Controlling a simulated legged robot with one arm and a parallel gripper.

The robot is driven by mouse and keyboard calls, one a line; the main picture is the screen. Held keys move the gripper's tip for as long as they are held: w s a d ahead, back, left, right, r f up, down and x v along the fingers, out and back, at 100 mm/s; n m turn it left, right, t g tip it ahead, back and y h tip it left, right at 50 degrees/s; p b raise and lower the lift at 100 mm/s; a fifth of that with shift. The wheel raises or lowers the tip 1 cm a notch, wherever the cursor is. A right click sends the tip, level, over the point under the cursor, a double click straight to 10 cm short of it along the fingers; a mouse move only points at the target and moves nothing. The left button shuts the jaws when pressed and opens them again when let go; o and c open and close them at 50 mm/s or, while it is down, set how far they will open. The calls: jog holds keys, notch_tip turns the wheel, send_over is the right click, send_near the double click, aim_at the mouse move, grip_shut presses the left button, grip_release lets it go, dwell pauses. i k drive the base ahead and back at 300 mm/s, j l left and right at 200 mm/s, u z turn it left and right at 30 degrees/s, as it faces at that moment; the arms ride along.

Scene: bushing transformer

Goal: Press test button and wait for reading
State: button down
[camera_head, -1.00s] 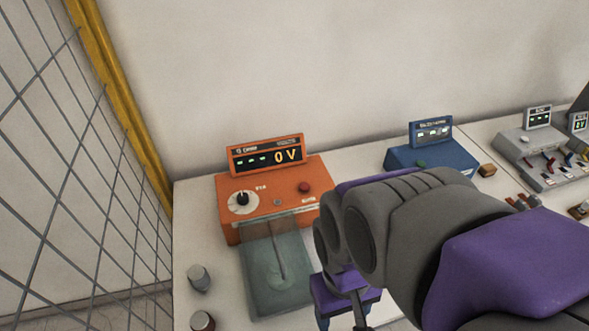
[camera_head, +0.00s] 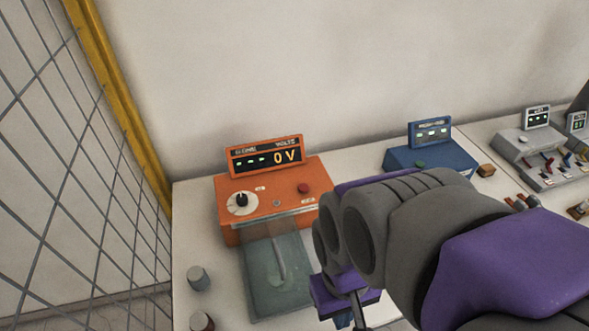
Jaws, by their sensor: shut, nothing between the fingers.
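An orange tester (camera_head: 275,213) stands on the white bench in the head view. Its display (camera_head: 266,157) shows green dashes and "0 V". A red button (camera_head: 304,188) is on its top right, and a white dial with a black knob (camera_head: 241,202) is on its top left. A blue tester (camera_head: 430,157) with a green button (camera_head: 421,164) and a display of dashes stands to the right, partly hidden by my arm. My gripper (camera_head: 347,308) is shut and empty, low in front and to the right of the orange tester, apart from both buttons. Its tips are partly hidden.
A grey switch panel (camera_head: 550,162) is at the right. A wire mesh fence (camera_head: 70,150) with a yellow post bounds the left.

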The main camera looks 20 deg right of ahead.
aim_at(303, 188)
jog(key=l+z, duration=0.1)
jog(key=l, duration=1.45)
